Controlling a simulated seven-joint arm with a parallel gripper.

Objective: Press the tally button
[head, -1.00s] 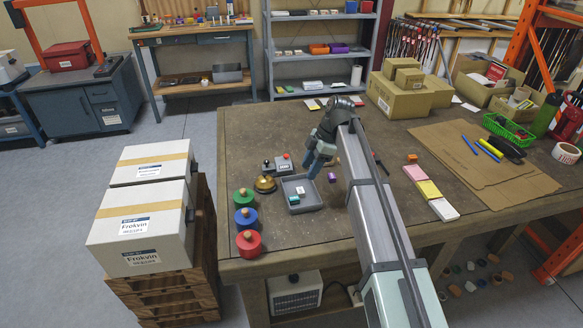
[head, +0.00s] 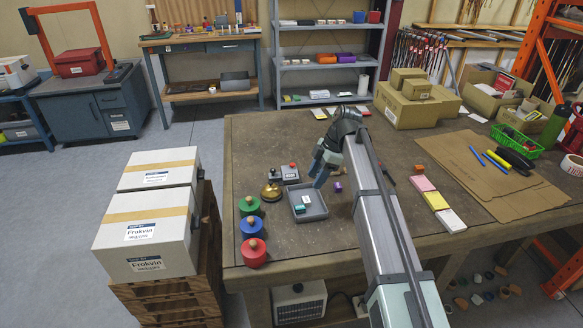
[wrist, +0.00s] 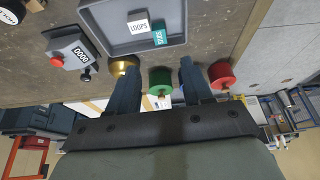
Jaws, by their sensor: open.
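The tally counter is a small grey box (head: 290,175) with a red button on top, on the workbench just behind the grey tray. In the wrist view the tally counter (wrist: 72,52) shows at upper left, with a digit display, a red button (wrist: 57,33) and a black knob. My gripper (head: 321,180) is open and empty, above the bench to the right of the counter, by the tray's right side. In the wrist view my gripper's fingers (wrist: 156,72) are spread and point toward the bench. The counter lies outside them, to the left.
A grey tray (head: 323,213) holds a white and a teal box. A brass bell (head: 271,192) stands left of it. Green, blue and red (head: 253,254) knobbed discs line the bench's left edge. A purple block (head: 338,187) lies right of my gripper.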

